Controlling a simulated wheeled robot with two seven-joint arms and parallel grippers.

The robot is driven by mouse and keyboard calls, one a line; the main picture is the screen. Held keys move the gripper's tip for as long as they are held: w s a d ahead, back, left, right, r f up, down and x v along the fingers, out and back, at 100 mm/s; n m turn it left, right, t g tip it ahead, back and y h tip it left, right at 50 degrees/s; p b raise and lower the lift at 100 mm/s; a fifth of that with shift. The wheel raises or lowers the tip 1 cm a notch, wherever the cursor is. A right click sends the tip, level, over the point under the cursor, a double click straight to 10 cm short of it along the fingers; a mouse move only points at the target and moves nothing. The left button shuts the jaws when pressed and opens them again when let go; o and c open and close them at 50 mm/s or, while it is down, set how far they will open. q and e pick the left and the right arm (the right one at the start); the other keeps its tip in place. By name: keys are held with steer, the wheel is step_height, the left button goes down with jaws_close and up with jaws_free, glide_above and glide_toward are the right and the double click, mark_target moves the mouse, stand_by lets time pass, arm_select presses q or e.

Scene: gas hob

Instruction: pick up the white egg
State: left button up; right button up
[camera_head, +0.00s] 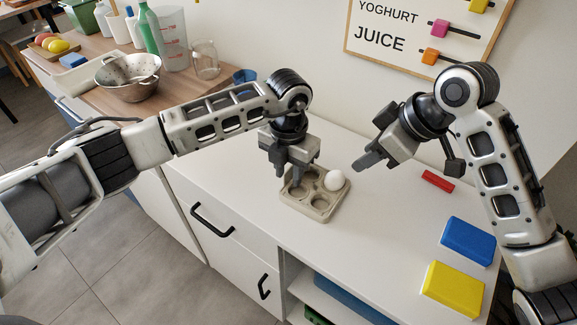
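The white egg (334,180) sits upright in the back right cup of a beige egg tray (318,213) on the white counter. The other cups that I can see look empty. My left gripper (288,174) points down over the tray's back left side, to the left of the egg and apart from it. Its two fingers look spread with nothing between them, and they hide part of the tray. My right gripper (364,163) is to the right of the egg, tilted down and left, clear of it. Its fingers overlap in this view, so their gap is hidden.
A red block (437,181), a blue block (467,240) and a yellow block (453,289) lie on the right of the counter. A metal colander (127,84), a glass jar (205,62) and a blue cup (243,79) stand at the back left.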

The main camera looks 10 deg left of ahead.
mark_target(344, 179)
arm_select(q)
jaws_close()
arm_select(e)
steer(key=o, duration=0.4)
steer(key=shift+o, duration=0.9)
steer(key=f+y, duration=0.1)
steer(key=s+d+f, duration=0.1)
steer(key=f+y, duration=0.1)
steer(key=shift+s+d+f+y, duration=0.25)
steer(key=shift+d+f+y, duration=0.05)
steer(key=shift+d, duration=0.05)
steer(key=s+d+f+t+y, duration=0.2)
steer(key=d+y, duration=0.1)
steer(key=d, duration=0.1)
steer(key=shift+t, duration=0.3)
steer(key=x, duration=0.6)
steer(key=shift+w+a+r, duration=0.25)
steer(key=shift+a, duration=0.05)
steer(key=x, duration=0.4)
steer(key=shift+w+a+r, duration=0.15)
steer(key=shift+w+r, duration=0.1)
steer(key=shift+w, duration=0.15)
steer(key=shift+w+a+f, duration=0.2)
steer(key=shift+a+f, duration=0.1)
steer(key=shift+a, duration=0.15)
